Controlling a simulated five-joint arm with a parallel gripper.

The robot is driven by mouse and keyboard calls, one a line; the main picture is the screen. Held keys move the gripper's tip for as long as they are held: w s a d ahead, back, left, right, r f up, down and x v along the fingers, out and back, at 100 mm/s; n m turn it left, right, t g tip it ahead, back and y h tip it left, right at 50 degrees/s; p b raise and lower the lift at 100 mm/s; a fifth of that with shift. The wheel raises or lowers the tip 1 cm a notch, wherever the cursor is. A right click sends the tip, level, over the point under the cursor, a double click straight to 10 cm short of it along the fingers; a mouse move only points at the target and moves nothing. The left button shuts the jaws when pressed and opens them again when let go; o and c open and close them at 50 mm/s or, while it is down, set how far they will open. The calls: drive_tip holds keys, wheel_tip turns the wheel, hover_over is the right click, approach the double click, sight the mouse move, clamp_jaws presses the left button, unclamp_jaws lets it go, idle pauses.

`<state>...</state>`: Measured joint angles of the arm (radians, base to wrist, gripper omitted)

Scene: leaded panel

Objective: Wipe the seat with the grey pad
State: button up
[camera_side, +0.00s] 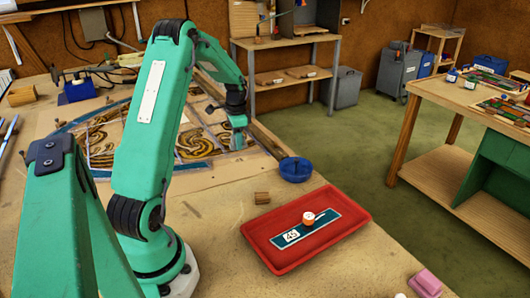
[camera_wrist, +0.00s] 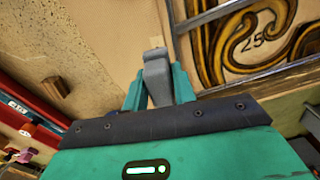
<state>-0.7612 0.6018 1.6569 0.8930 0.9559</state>
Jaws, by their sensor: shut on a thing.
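My gripper (camera_side: 238,138) is low at the right end of the leaded panel (camera_side: 103,142) in the side view. In the wrist view my gripper (camera_wrist: 156,92) is shut on the grey pad (camera_wrist: 156,72), which stands up between the fingers. The panel, with brown and yellow swirled glass (camera_wrist: 238,38) marked 25, lies to the right of the pad there. I cannot make out the seat clearly, nor whether the pad touches the surface under it.
A red tray (camera_side: 274,262) holds a teal strip (camera_side: 318,232) with a small orange-and-white cylinder (camera_side: 309,218) on it. A blue round dish (camera_side: 296,168) and a small wooden block (camera_side: 262,198) stand between tray and panel. A pink block (camera_side: 425,283) lies at the front right.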

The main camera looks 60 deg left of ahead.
sight(253, 158)
drive_tip(key=shift+f, duration=2.35)
idle(0.3)
drive_tip(key=shift+s, duration=0.1)
drive_tip(key=shift+s+a+r, duration=0.1)
drive_tip(key=shift+s+a, duration=0.05)
drive_tip(key=shift+s, duration=0.6)
drive_tip(key=shift+w, duration=0.15)
drive_tip(key=shift+w+d, duration=0.15)
drive_tip(key=shift+w, duration=0.6)
drive_tip(key=shift+w+d, duration=0.15)
drive_tip(key=shift+w, duration=0.6)
drive_tip(key=shift+w, duration=0.2)
drive_tip(key=shift+w+d+f, duration=0.15)
drive_tip(key=shift+w+d, duration=0.1)
drive_tip(key=shift+w, duration=0.5)
drive_tip(key=shift+w+d+f, duration=0.1)
drive_tip(key=shift+w+d, duration=0.1)
drive_tip(key=shift+w, duration=0.55)
